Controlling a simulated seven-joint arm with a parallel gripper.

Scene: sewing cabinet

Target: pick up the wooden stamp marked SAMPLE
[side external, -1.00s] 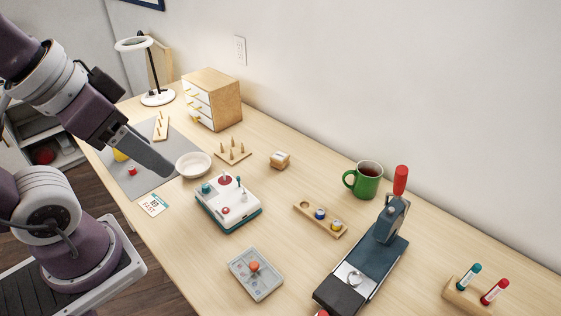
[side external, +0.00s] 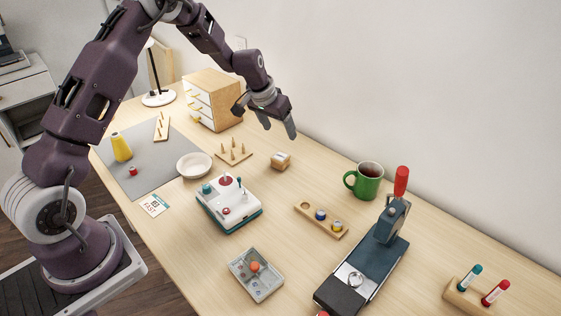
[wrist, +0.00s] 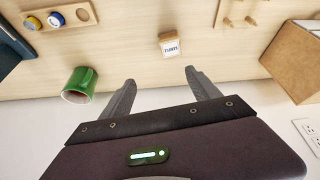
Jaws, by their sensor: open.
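A small wooden block with a white label, apparently the stamp (side external: 280,161), sits on the desk between the peg board and the green mug. It also shows in the wrist view (wrist: 171,46), just beyond my fingertips and a little right of the middle; the lettering is too small to read surely. My gripper (side external: 279,128) is above the desk near the back wall, above and slightly behind the stamp. In the wrist view my gripper (wrist: 160,77) has its two fingers spread apart with nothing between them. It is not touching the stamp.
A green mug (side external: 367,182) stands right of the stamp and a peg board (side external: 234,155) left of it. A wooden drawer cabinet (side external: 222,98) stands at the back left. A holder with spools (side external: 305,209) lies in front. Bare desk surrounds the stamp.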

